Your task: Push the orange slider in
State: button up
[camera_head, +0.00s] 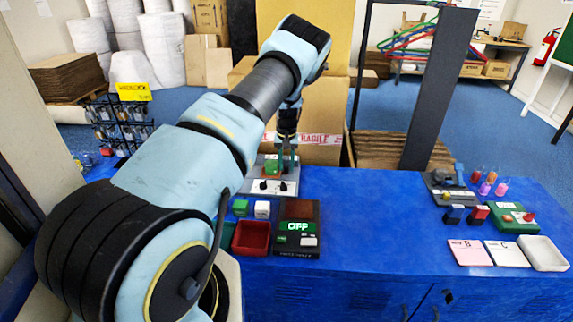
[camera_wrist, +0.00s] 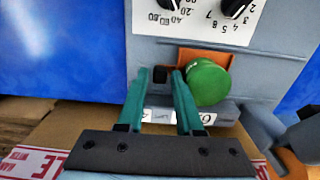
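A grey control box (camera_head: 259,171) stands at the back of the blue table, with a green round button and two black knobs on a white label. In the wrist view the green button (camera_wrist: 208,82) overlaps an orange part (camera_wrist: 204,56), which may be the slider; the button hides much of it. In the head view my gripper (camera_head: 287,160) is by the green button.
A cardboard carton (camera_head: 320,153) with red FRAGILE tape stands close behind the box. In front are a red tray (camera_head: 251,238), small green and white cubes and a dark device (camera_head: 297,249). Other devices and cards lie at the right. The table's middle is clear.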

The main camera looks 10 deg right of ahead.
jog(key=shift+c, duration=0.3)
grip_shut()
dwell(1.0)
